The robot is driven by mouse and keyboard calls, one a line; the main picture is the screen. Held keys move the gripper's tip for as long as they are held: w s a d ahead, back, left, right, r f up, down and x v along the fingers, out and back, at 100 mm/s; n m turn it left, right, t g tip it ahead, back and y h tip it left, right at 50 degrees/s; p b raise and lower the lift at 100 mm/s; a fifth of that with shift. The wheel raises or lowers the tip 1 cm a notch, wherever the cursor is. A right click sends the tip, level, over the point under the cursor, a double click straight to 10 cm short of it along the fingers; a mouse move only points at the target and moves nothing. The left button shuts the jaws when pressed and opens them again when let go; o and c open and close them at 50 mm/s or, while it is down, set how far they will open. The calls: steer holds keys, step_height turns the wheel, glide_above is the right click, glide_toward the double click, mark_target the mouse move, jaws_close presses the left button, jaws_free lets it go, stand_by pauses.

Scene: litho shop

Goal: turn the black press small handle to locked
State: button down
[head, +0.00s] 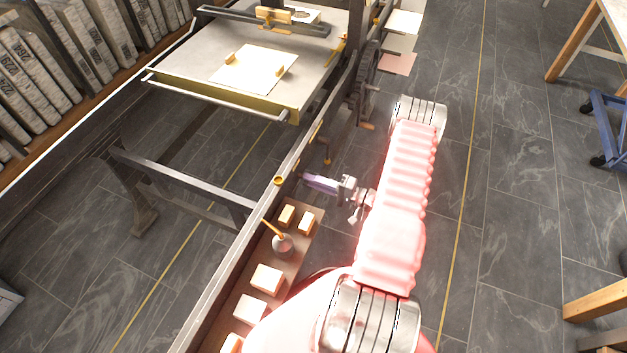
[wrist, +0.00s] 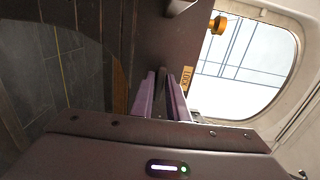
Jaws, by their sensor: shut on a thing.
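The black press (head: 222,265) runs diagonally across the head view. My gripper (head: 308,179) has its purple fingers against the right side of the press frame. In the wrist view my gripper (wrist: 160,80) is shut on a thin dark piece (wrist: 160,72), which appears to be the small handle. The handle is mostly hidden between the fingers, and I cannot tell its angle. A small tan label (wrist: 187,80) reading like "LOCK" sits just right of the fingertips on the dark press side. In the head view the handle cannot be made out.
A brass knob (wrist: 217,25) stands out above the label. The press bed (head: 190,75) holds a pale sheet. Grey floor (head: 510,200) is open to the right.

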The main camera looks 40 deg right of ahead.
steer(key=shift+f, duration=0.15)
steer(key=c, duration=1.8)
jaws_free()
steer(key=shift+c, duration=0.2)
steer(key=shift+s, duration=0.1)
steer(key=v, duration=1.3)
steer(key=shift+s+d, duration=0.15)
steer(key=shift+s, duration=0.15)
